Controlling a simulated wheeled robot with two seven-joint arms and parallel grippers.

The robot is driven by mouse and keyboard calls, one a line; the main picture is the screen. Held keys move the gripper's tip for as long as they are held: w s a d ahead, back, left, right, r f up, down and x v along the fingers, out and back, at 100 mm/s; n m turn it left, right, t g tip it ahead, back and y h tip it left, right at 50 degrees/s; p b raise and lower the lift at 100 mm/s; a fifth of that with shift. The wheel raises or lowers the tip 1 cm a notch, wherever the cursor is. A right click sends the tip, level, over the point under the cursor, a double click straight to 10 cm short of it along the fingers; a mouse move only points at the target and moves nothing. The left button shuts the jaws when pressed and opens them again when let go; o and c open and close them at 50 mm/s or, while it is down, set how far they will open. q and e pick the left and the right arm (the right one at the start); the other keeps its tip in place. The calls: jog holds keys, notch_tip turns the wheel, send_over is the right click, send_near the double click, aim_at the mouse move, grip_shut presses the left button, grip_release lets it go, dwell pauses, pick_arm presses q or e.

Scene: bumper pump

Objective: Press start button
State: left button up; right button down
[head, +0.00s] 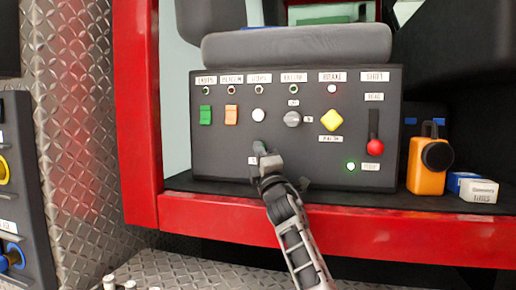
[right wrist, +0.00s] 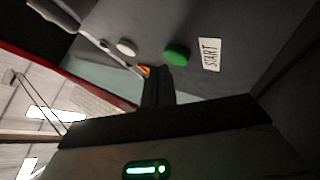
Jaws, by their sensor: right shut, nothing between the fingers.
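The dark control panel (head: 222,150) stands upright behind a red ledge. In the right wrist view a round green button (right wrist: 177,54) sits beside a white label reading START (right wrist: 209,54). My right gripper (head: 263,152) is in front of the lower middle of the panel in the head view and hides most of that spot; a bit of white label (head: 252,160) shows at its left. Its fingers are shut and empty, and in the right wrist view the fingertips (right wrist: 157,72) are close to the green button. I cannot tell whether they touch it. My left gripper is not in view.
Above the gripper are a white button (head: 258,115), a grey knob (head: 292,119) and green and orange switches. To the right are a yellow button (head: 332,120), a red-knobbed lever (head: 375,146) and a lit green lamp (head: 350,166). An orange container (head: 426,166) stands right of the panel.

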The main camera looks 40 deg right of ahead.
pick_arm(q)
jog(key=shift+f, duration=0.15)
pick_arm(e)
jog(key=shift+w+f, duration=0.25)
jog(key=shift+f, duration=0.65)
jog(key=shift+s+a, duration=0.25)
jog(key=shift+a, duration=0.15)
jog(key=shift+s+a+f+p, duration=0.2)
jog(key=shift+s+a+p, duration=0.15)
jog(key=shift+a+p, duration=0.15)
jog(key=shift+s+a, duration=0.85)
jog(key=shift+a, duration=0.15)
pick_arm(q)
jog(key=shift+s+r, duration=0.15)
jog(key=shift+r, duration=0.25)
